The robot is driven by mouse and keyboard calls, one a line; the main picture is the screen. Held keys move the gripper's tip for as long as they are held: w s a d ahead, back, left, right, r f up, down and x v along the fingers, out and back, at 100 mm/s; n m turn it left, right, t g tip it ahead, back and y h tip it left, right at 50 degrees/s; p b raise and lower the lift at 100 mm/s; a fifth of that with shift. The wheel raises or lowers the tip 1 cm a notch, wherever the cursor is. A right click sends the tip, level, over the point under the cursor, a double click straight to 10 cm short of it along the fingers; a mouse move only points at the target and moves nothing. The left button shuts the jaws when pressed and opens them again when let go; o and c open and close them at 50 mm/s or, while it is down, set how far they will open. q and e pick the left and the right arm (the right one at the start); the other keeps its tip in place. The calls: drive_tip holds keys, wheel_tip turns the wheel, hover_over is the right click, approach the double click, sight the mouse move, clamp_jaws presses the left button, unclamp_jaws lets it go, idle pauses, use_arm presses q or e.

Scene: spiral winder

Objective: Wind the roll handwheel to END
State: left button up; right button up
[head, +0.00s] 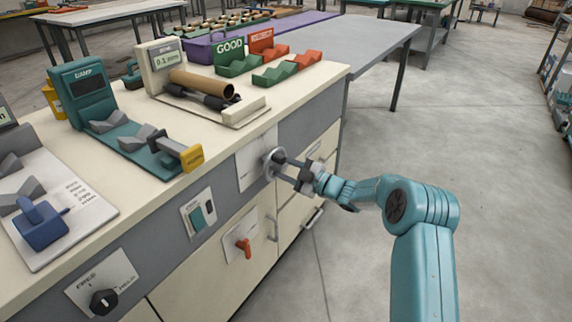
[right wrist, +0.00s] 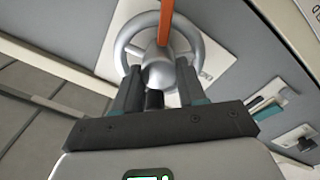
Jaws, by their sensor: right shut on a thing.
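The roll handwheel (head: 270,163) is a grey metal ring on a white plate on the front of the bench, near its right end. In the right wrist view the handwheel (right wrist: 193,36) fills the upper middle, with a round hub and an orange bar (right wrist: 166,22) across its upper part. My right gripper (head: 292,170) reaches the wheel from the right and is shut on it. In the right wrist view its two dark fingers (right wrist: 160,88) stand at either side of the hub. The END mark cannot be read. My left gripper is not in view.
An orange lever (head: 243,246), a teal switch (head: 197,218) and a black knob (head: 103,301) sit on the bench front. A cardboard tube (head: 203,85) lies in a cradle on top. Green (head: 240,66) and red holders stand behind. The floor at right is clear.

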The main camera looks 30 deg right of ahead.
drive_tip(key=m+p, duration=0.2)
drive_tip(key=m, duration=0.3)
drive_tip(key=shift+d+m+p, duration=0.1)
drive_tip(key=shift+m+p, duration=0.25)
drive_tip(key=shift+m, duration=0.05)
drive_tip(key=m+p, duration=0.2)
drive_tip(key=m, duration=0.3)
drive_tip(key=shift+d, duration=0.1)
drive_tip(key=m+p, duration=0.1)
drive_tip(key=m, duration=0.4)
drive_tip(key=shift+m+p, duration=0.3)
drive_tip(key=shift+m, duration=0.1)
drive_tip(key=m, duration=0.2)
drive_tip(key=m+p, duration=0.1)
drive_tip(key=m, duration=0.2)
drive_tip(key=shift+w+d+f+m, duration=0.1)
drive_tip(key=shift+f+m, duration=0.1)
drive_tip(key=shift+m, duration=0.1)
drive_tip(key=o, duration=1.1)
drive_tip(key=shift+c, duration=0.2)
drive_tip(key=shift+r, duration=0.1)
drive_tip(key=p+v, duration=0.1)
drive_tip(key=v, duration=1.5)
